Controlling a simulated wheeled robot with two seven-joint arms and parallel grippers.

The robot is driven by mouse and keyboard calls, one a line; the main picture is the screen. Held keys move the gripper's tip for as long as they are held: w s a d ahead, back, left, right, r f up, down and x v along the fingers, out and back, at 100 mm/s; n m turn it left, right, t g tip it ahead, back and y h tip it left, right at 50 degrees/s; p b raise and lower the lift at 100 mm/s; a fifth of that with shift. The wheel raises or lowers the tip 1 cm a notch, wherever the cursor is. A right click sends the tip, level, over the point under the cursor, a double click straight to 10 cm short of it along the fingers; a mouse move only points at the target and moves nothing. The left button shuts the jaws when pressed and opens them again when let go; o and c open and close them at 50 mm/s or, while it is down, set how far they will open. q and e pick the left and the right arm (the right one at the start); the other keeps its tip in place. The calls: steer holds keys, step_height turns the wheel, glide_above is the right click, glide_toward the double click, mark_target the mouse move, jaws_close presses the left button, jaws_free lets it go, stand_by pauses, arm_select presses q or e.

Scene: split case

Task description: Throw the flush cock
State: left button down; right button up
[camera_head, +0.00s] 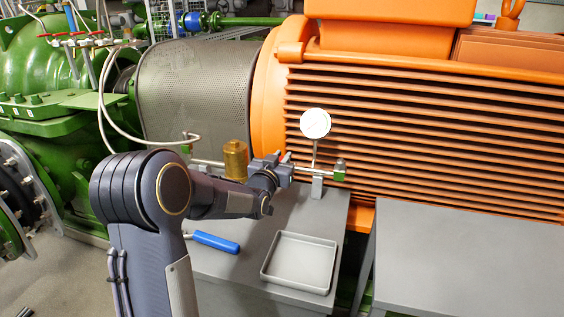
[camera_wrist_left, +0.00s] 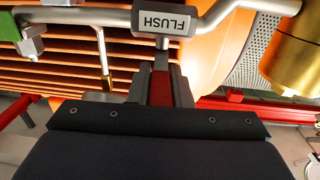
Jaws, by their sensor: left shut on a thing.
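The flush cock shows in the left wrist view as a grey body with a white FLUSH label (camera_wrist_left: 165,22), set in a grey pipe. The label reads upside down there. Its red lever (camera_wrist_left: 161,86) stands between the fingers of my left gripper (camera_wrist_left: 160,92), which is shut on it. In the head view my left gripper (camera_head: 283,168) is at the pipe above the grey bench, between the brass pot and the gauge. A bit of red (camera_head: 287,157) shows by its fingers; the rest of the cock is mostly hidden there. My right gripper is not in view.
A brass pot (camera_head: 235,160) stands left of the gripper and a round gauge (camera_head: 316,123) right of it. A blue-handled tool (camera_head: 214,242) and an empty grey tray (camera_head: 268,269) lie on the bench (camera_head: 331,211). The orange ribbed motor (camera_head: 420,120) is close behind.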

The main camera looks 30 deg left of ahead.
arm_select(q)
steer(key=shift+a+f+m+h+b, duration=0.2)
steer(key=shift+a+m+h+b, duration=0.25)
steer(key=shift+h+b, duration=0.3)
steer(key=shift+w+a+r+m+g+h+p, duration=0.1)
steer(key=shift+a+m+g+h+p, duration=0.3)
steer(key=shift+m+h+p, duration=1.15)
steer(key=shift+w+a+r+m+g+h+p, duration=0.15)
steer(key=shift+m+g+h+p, duration=0.55)
steer(key=shift+h+p, duration=1.4)
steer(key=shift+a+m+g+h+p, duration=0.2)
steer(key=shift+a+m+h+p, duration=0.1)
steer(key=shift+m+h+p, duration=1.5)
steer(key=shift+n, duration=0.3)
steer(key=c, duration=1.3)
jaws_free()
steer(key=shift+b+v, duration=0.55)
steer(key=shift+v, duration=3.35)
steer(key=shift+f, duration=0.1)
